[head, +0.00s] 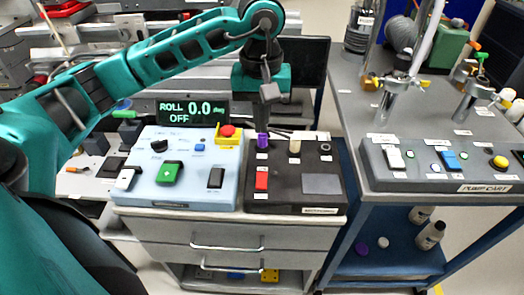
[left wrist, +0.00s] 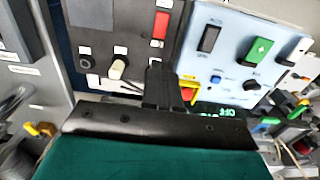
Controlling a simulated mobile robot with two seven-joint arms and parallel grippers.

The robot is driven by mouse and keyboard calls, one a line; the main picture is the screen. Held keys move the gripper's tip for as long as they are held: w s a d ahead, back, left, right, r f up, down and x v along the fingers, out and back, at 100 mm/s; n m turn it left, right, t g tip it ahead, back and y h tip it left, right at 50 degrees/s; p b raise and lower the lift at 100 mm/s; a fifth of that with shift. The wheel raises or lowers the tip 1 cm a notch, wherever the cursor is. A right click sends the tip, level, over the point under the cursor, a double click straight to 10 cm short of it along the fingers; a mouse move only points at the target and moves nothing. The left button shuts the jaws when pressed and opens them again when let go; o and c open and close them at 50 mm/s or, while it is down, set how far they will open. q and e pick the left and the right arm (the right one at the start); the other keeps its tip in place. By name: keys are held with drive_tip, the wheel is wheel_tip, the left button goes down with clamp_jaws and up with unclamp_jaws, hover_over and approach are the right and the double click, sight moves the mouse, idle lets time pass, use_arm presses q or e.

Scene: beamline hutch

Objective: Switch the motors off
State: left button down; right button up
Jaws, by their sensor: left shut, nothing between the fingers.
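The light-blue control panel (head: 207,190) carries a green rocker (head: 169,173), a white switch (head: 126,179), a black rocker (head: 216,178), a black knob (head: 159,146), a small blue button (head: 199,147) and a red mushroom button (head: 227,131) on a yellow base. The display (head: 194,113) behind it reads "ROLL 0.0 deg OFF". My left gripper (head: 262,128) points down, shut and empty, over the back of the dark panel (head: 290,204), close to a purple knob (head: 262,142). I cannot tell whether they touch. In the left wrist view the shut fingers (left wrist: 158,72) hide that knob. My right gripper is not in view.
The dark panel also has a red rocker (head: 262,179) and a cream knob (head: 295,146). On the right stands a pump cart (head: 350,100) with a grey control box (head: 440,181), metal posts and valves. Drawers (head: 215,237) sit below the panels.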

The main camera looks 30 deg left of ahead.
sight(261, 181)
use_arm(q)
wheel_tip(261, 181, down, 14)
drive_tip(key=shift+r, duration=0.1)
idle(0.5)
drive_tip(key=shift+w+a+f+g+b, duration=0.15)
drive_tip(key=shift+f+g+b, duration=0.15)
drive_tip(key=shift+f+b, duration=0.25)
drive_tip(key=shift+r, duration=0.25)
drive_tip(key=shift+s+p, duration=0.25)
drive_tip(key=shift+p, duration=0.05)
drive_tip(key=shift+s+d+r, duration=0.1)
drive_tip(key=shift+s+d, duration=0.45)
drive_tip(key=shift+s, duration=0.05)
drive_tip(key=shift+r, duration=0.1)
